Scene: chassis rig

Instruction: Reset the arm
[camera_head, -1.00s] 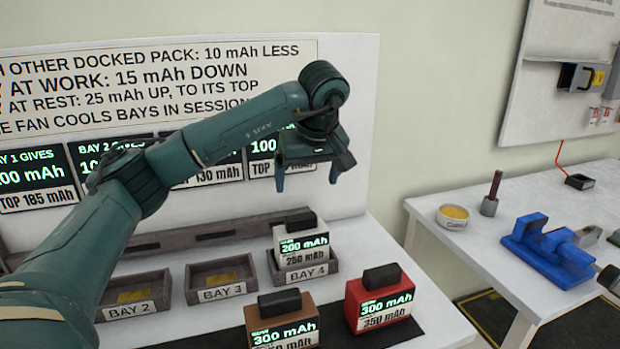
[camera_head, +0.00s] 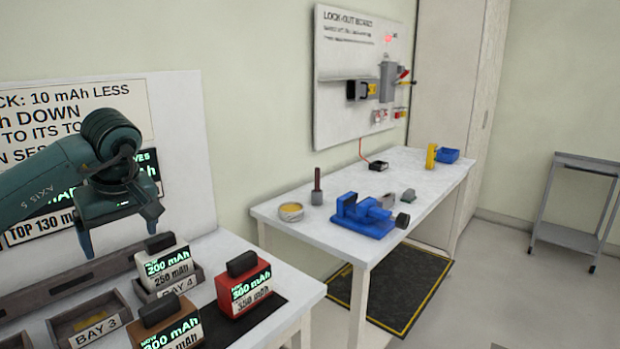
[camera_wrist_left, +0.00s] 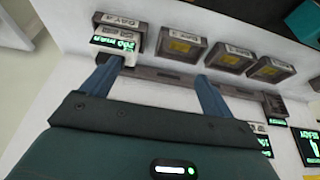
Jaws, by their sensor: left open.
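My left gripper (camera_head: 119,235) hangs over the back of the bay row, fingers down, open and empty. It is above and to the left of the white pack (camera_head: 166,262), which reads 200 mAh and sits in bay 4. In the left wrist view, the open fingers of my left gripper (camera_wrist_left: 160,72) show, one overlapping the edge of the white pack (camera_wrist_left: 112,41). I cannot tell from this whether they touch, but the head view shows them apart. My right gripper is in no view.
A red pack (camera_head: 243,290) and a brown pack (camera_head: 168,324) stand in front of the bays. Bay 3 (camera_head: 98,331) is empty. A second table (camera_head: 300,235) to the right carries a blue vise (camera_head: 362,217). A lock-out board (camera_head: 350,110) hangs behind it; a cart (camera_head: 570,235) stands far right.

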